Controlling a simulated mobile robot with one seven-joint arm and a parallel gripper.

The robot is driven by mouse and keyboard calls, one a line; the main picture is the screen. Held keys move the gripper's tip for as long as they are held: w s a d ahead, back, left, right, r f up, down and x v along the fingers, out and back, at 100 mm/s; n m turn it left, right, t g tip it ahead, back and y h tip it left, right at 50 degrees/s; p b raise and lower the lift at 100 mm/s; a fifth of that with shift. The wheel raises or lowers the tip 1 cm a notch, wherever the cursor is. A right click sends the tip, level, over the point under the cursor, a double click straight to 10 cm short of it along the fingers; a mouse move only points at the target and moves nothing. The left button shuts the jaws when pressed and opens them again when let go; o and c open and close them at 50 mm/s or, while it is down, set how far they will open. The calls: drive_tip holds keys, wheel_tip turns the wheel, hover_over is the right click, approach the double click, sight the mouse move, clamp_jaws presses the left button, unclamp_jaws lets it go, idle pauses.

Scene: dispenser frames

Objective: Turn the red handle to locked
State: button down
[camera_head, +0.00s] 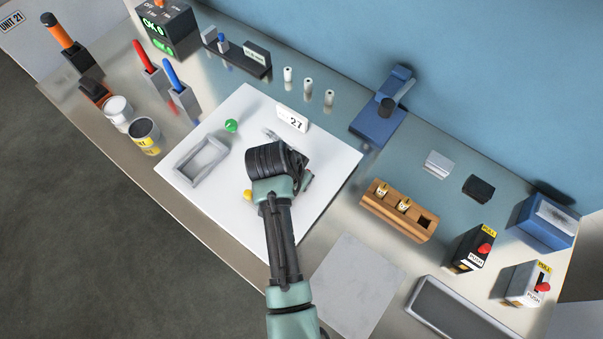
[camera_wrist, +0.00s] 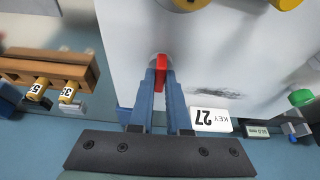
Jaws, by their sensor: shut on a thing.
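In the wrist view, a narrow red handle (camera_wrist: 160,75) stands between the two blue-grey fingers of my gripper (camera_wrist: 162,65), over the white board (camera_wrist: 120,25). The fingers are closed on it and hide much of its sides. Its base and any locked marking cannot be made out. In the head view, my gripper (camera_head: 304,182) is over the right part of the white board (camera_head: 335,165), and the dark wrist hides most of the handle.
Boxes with red knobs (camera_head: 485,248) are farther right. A grey plate (camera_head: 355,285) is bare.

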drive_tip(key=n+p, duration=0.1)
drive_tip(key=n, duration=0.1)
drive_tip(key=n+y+p, duration=0.1)
drive_tip(key=shift+s+d+r+n+y, duration=0.1)
drive_tip(key=shift+d+r+n+y, duration=0.05)
drive_tip(key=shift+n+y, duration=0.2)
drive_tip(key=n+y, duration=0.1)
drive_tip(key=n, duration=0.1)
drive_tip(key=n+p, duration=0.1)
drive_tip(key=n, duration=0.1)
drive_tip(key=shift+d+n+t+y, duration=0.1)
drive_tip(key=shift+n+t+y, duration=0.25)
drive_tip(key=shift+t, duration=0.05)
drive_tip(key=n, duration=0.2)
drive_tip(key=n+y, duration=0.1)
drive_tip(key=n, duration=0.1)
drive_tip(key=shift+d+g+y, duration=0.15)
drive_tip(key=shift+g+y, duration=0.15)
drive_tip(key=shift+f+n+g+y+b, duration=0.1)
drive_tip(key=shift+n+g+y+b, duration=0.2)
drive_tip(key=shift+n, duration=0.75)
drive_tip(key=shift+f+n+g+y+b, duration=0.1)
drive_tip(key=shift+n+g+y+b, duration=0.2)
drive_tip(key=shift+n, duration=0.75)
drive_tip(key=c, duration=0.9)
unclamp_jaws()
drive_tip(key=shift+r, duration=0.15)
